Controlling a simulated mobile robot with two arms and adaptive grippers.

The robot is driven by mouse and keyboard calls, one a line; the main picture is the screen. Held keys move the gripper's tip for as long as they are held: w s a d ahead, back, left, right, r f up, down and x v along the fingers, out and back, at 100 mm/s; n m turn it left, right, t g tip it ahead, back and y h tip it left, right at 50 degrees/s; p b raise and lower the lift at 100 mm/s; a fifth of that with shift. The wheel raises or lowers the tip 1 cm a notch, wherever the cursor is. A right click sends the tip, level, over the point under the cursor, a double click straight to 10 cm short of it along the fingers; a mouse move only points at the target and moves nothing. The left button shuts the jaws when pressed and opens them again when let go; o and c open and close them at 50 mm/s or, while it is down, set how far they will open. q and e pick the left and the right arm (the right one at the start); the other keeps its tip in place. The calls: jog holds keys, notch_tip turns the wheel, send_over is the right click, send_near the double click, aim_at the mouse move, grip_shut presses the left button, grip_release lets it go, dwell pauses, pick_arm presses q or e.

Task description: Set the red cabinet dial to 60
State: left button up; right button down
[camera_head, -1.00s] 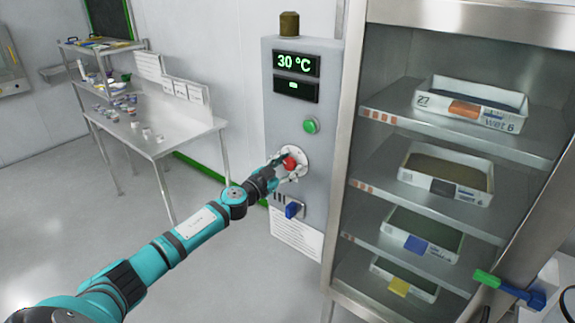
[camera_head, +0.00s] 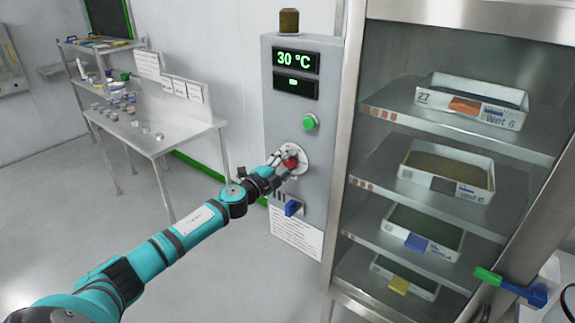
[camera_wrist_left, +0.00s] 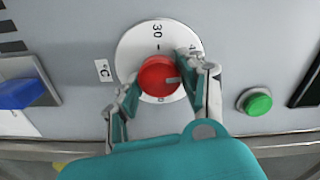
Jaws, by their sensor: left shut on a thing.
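The red dial (camera_head: 290,162) sits on a round white scale plate on the grey control cabinet (camera_head: 291,220). My left gripper (camera_head: 285,165) is at the dial, shut on it. In the left wrist view the red dial (camera_wrist_left: 158,76) lies between the two fingers of my left gripper (camera_wrist_left: 162,85). The scale (camera_wrist_left: 140,40) shows "30" at its top edge; part of another number at the upper right is covered by a finger. A pale mark on the dial points toward the right finger. The display (camera_head: 296,62) reads 30 °C. My right gripper is not in view.
A green button (camera_head: 310,122) is above the dial and a blue switch (camera_head: 292,208) below it. A glass-fronted cabinet with trays on shelves (camera_head: 400,120) stands close on the right. A steel table (camera_head: 165,140) with small containers stands at the left.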

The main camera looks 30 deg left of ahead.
pick_arm(q)
jog(key=m+b, duration=0.1)
jog(key=m, duration=0.4)
jog(key=shift+f+m, duration=0.15)
jog(key=shift+m, duration=0.25)
jog(key=m, duration=0.4)
jog(key=m+b, duration=0.1)
jog(key=m, duration=0.4)
jog(key=shift+f, duration=0.1)
jog(key=m, duration=0.4)
jog(key=shift+m, duration=0.3)
jog(key=shift+f, duration=0.1)
jog(key=o, duration=1.2)
jog(key=shift+a, duration=0.1)
